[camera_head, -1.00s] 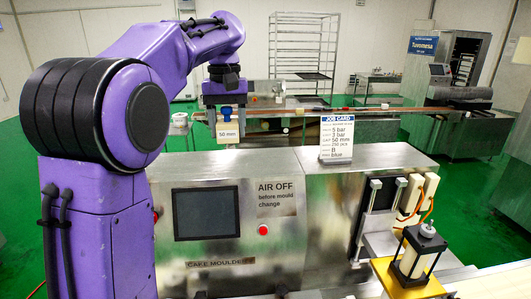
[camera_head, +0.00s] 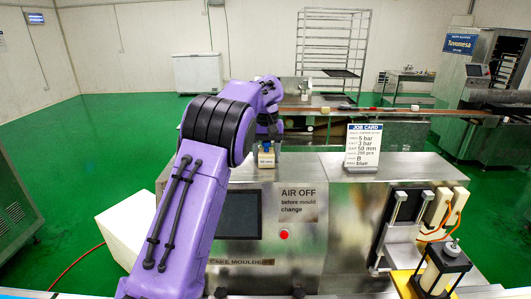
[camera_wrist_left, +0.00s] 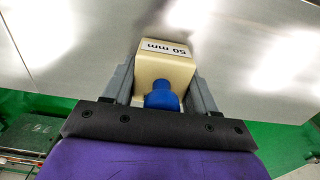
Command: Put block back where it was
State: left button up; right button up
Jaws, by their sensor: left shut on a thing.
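The block (camera_wrist_left: 165,68) is cream with a blue knob and a "50 mm" label. In the left wrist view it sits between the two grey fingers of my left gripper (camera_wrist_left: 163,90), which is shut on it by the knob end. In the head view the block (camera_head: 266,158) shows at the rear top of the steel machine, below my left gripper (camera_head: 266,143). I cannot tell whether it touches the machine top. My right gripper is not in view.
The steel machine (camera_head: 345,230) has a dark screen (camera_head: 232,215) and a red button (camera_head: 284,235). A job card (camera_head: 362,150) stands on its top, right of the block. A yellow-based fixture (camera_head: 440,270) is at the front right. A conveyor (camera_head: 400,113) runs behind.

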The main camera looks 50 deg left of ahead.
pick_arm(q)
jog(key=shift+f, duration=0.15)
jog(key=o, duration=1.2)
